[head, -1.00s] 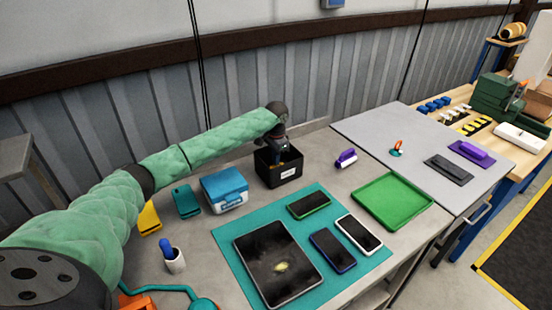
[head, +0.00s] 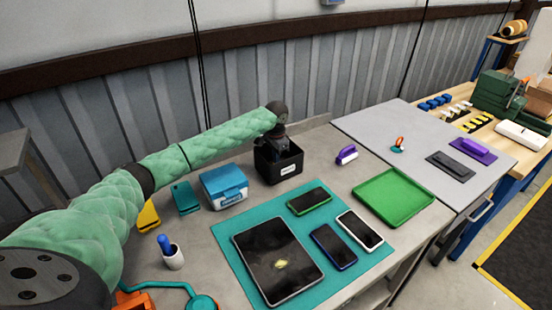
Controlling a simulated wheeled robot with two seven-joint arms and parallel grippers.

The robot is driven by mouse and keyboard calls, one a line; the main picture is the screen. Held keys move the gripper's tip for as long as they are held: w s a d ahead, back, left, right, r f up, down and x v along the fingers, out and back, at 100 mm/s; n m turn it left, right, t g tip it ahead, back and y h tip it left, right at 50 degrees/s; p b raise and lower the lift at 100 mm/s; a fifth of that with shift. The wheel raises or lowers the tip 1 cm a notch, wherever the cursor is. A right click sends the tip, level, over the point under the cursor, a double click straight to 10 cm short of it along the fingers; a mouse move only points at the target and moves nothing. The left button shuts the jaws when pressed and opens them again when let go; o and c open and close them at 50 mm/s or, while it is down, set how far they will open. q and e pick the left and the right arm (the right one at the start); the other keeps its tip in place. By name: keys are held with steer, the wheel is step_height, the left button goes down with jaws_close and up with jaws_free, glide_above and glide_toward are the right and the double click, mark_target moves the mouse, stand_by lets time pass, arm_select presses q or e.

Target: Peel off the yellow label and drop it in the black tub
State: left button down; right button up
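The black tub (head: 286,171) stands upright on the grey bench near the wall, with a small white tag on its front. My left gripper (head: 275,153) points down at the tub's opening. Its fingertips are hidden by the tub's wall, so I cannot tell whether they are open or hold anything. A dark tablet (head: 259,250) lies on the teal mat (head: 226,237). A small yellowish patch (head: 281,264) shows on its screen; I cannot tell whether it is a label or a glow. My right gripper is not in view.
Phones with green (head: 309,201), white (head: 360,230) and blue (head: 333,247) frames lie on the mat. A blue-and-white box (head: 224,188) stands left of the tub. A green tray (head: 393,198) lies to the right. A pen cup (head: 173,258) stands at front left.

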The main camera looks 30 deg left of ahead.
arm_select(q)
steer(key=shift+f, duration=0.25)
stand_by(0.6)
stand_by(0.3)
steer(key=c, duration=1.6)
jaws_free()
